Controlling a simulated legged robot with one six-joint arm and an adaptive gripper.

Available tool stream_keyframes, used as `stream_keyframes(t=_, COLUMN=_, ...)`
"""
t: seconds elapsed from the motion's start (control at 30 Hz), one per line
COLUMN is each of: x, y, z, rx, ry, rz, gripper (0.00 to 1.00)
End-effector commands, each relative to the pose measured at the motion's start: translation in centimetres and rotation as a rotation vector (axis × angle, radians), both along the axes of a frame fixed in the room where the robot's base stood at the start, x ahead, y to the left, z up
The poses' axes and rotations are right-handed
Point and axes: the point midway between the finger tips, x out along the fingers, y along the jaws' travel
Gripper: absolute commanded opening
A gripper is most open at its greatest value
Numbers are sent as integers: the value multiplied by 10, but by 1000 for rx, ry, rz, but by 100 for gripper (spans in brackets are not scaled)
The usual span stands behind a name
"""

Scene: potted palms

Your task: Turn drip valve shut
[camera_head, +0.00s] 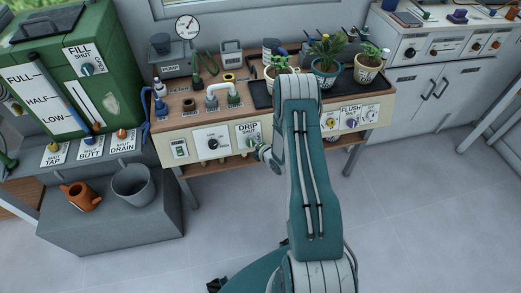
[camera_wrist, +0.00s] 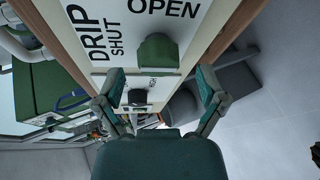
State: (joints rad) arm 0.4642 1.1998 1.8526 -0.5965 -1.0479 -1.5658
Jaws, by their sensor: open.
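The drip valve is a green knob (camera_wrist: 158,52) on a white plate lettered DRIP, SHUT and OPEN in the wrist view. In the head view the DRIP plate (camera_head: 247,130) is on the bench's front panel, and my arm's end partly covers the knob. My gripper (camera_wrist: 158,80) is open, with one finger on each side of the knob's line and the knob just beyond the fingertips. I cannot tell whether a finger touches it. In the head view my gripper (camera_head: 260,151) is small, right at the panel. Which mark the knob points at is unclear.
A dark knob on another plate (camera_head: 211,142) is left of the DRIP plate. The FLUSH panel (camera_head: 350,118) with several knobs is to the right. Potted plants (camera_head: 326,62) stand on the bench (camera_head: 190,120). A grey bucket (camera_head: 133,184) is at lower left. The floor (camera_head: 420,200) at right is clear.

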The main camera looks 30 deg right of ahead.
Motion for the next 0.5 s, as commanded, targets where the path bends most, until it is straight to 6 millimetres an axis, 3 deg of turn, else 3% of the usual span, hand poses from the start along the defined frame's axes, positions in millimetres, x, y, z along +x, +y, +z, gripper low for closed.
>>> stream_keyframes(t=0.3, x=-60, y=-7, z=29, rx=0, ry=2, rz=-4, gripper=90)
stream_keyframes(t=0.5, x=-83, y=-8, z=39, rx=0, ry=3, rz=-1, gripper=90)
